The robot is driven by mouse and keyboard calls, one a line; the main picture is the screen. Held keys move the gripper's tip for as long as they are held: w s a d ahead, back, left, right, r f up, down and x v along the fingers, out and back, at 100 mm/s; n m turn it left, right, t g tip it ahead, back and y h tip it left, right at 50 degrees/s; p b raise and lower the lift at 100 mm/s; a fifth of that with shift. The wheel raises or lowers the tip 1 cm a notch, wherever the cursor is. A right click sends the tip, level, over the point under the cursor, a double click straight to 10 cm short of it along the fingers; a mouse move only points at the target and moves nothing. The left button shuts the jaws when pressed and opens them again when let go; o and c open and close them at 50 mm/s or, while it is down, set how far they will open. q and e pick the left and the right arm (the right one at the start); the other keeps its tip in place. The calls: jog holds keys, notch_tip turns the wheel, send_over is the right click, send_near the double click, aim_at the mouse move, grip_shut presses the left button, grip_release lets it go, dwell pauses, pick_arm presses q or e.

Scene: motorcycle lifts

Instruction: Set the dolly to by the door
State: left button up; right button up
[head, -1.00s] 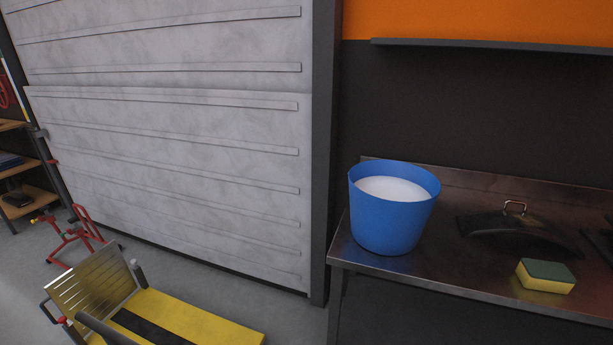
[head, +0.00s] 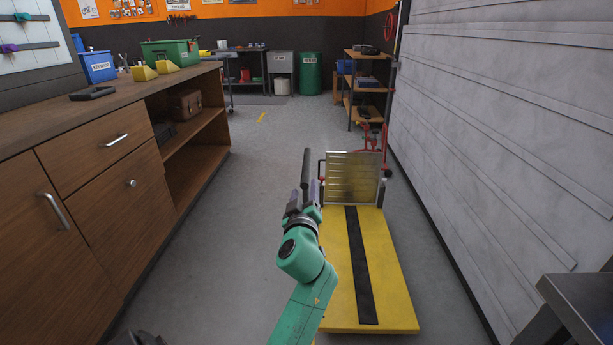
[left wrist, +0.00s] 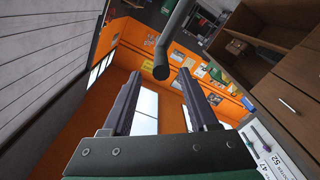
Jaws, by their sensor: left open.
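A low yellow platform (head: 384,265) with a black strip and an upright metal plate (head: 352,178) stands on the floor at centre right; it looks like the dolly. The grey ribbed door (head: 510,110) runs along the right. My left gripper (head: 306,194) is over the platform's left side, open. A dark round bar (head: 306,166) rises just beyond its fingers; it also shows in the left wrist view (left wrist: 174,42), its end near the fingertips. I cannot tell whether they touch, or what the bar joins to. My right gripper is not in view.
A wooden workbench (head: 85,165) lines the left. A red wheeled frame (head: 371,140) and a shelf rack (head: 366,85) stand beyond the platform, near the door. A metal table corner (head: 590,300) juts in at lower right. The floor between workbench and platform is clear.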

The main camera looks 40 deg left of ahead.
aim_at(306, 176)
pick_arm(q)
jog(key=x, duration=0.8)
jog(key=shift+w+a+f, duration=0.1)
jog(key=shift+a, duration=0.1)
grip_shut()
jog(key=shift+f, duration=0.1)
dwell(0.8)
